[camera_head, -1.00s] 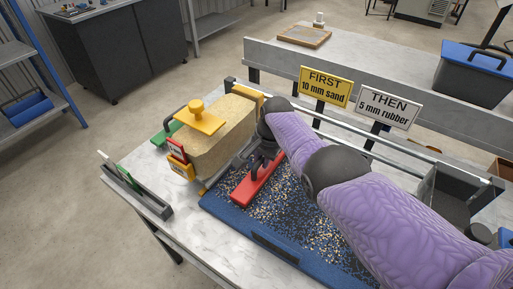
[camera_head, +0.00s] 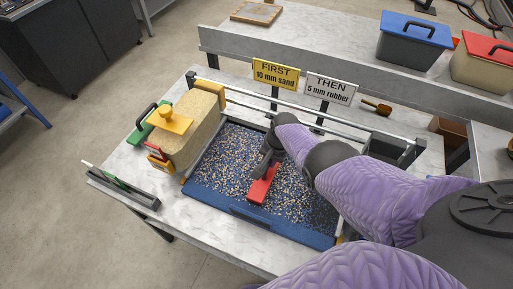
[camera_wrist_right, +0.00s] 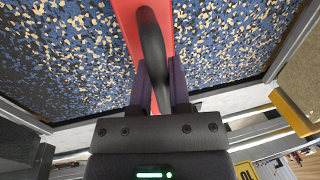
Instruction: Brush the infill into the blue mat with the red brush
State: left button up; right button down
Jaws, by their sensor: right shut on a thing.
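The blue mat (camera_head: 207,205) lies in a tray on the bench, with tan and dark infill grains (camera_head: 232,160) scattered over it. The red brush (camera_head: 262,186) rests on the infill near the middle of the mat. My right gripper (camera_head: 268,158) is shut on the brush's dark handle. In the right wrist view, my right gripper (camera_wrist_right: 160,95) has a finger on each side of the dark handle (camera_wrist_right: 153,45), above the red brush body (camera_wrist_right: 127,15). The arm hides part of the mat's right side. My left gripper is not in view.
Yellow (camera_head: 275,75) and white (camera_head: 328,90) signs stand at the back. A scoop (camera_head: 378,107) lies at the back right. Lidded bins (camera_head: 413,42) stand beyond.

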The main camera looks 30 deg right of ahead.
jog(key=s+d+p, duration=0.2)
jog(key=s, duration=0.1)
jog(key=s+d+p, duration=0.2)
jog(key=s+d, duration=0.1)
jog(key=shift+s+d+r, duration=0.15)
jog(key=shift+s+d, duration=0.05)
jog(key=s+d, duration=0.2)
jog(key=s, duration=0.1)
jog(key=s+d+p, duration=0.1)
jog(key=s+d, duration=0.2)
jog(key=shift+s+d+p, duration=0.25)
jog(key=shift+p, duration=0.05)
jog(key=shift+w+a, duration=0.2)
jog(key=shift+w, duration=0.05)
jog(key=w+a, duration=0.2)
jog(key=w+a+b, duration=0.1)
jog(key=w, duration=0.1)
jog(key=shift+w+a, duration=0.2)
jog(key=shift+a, duration=0.2)
